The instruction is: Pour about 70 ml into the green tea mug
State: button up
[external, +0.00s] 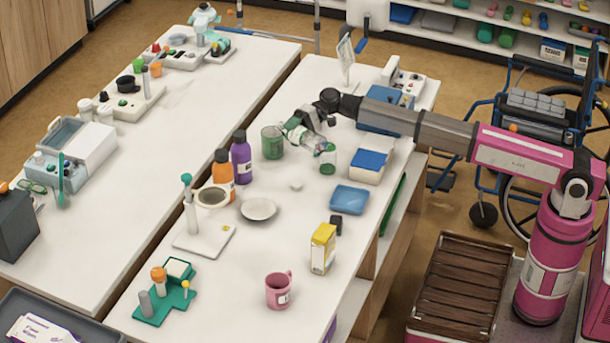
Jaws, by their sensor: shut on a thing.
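The green tea mug (272,143) stands upright on the white table, toward its back. My gripper (316,122) is just right of the mug and shut on a clear bottle with a green label (300,135). The bottle is strongly tilted, nearly lying. Its left end is close to the mug's right rim; I cannot tell whether they touch. No stream of liquid can be made out, and the level inside the mug is hidden. The gripper's fingers are small and partly hidden around the bottle.
A small green-and-white container (328,159) stands just under the bottle's right end. Purple (241,158) and orange (223,173) bottles stand front-left of the mug. A white tub with blue top (368,165) is right. A pink mug (279,291) stands at the front.

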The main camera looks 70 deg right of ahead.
jog(key=shift+r+m, duration=0.3)
dwell(1.5)
jog(key=shift+s+f+n, duration=0.2)
jog(key=shift+f+n, duration=0.4)
jog(key=shift+f, duration=0.05)
jog(key=shift+r+n+t, duration=0.5)
jog(key=shift+r+n, duration=0.25)
jog(key=shift+n, duration=0.05)
jog(key=shift+s+a+r+n+h, duration=0.1)
jog(key=shift+r+n+h, duration=0.2)
jog(key=shift+r, duration=0.1)
dwell(0.7)
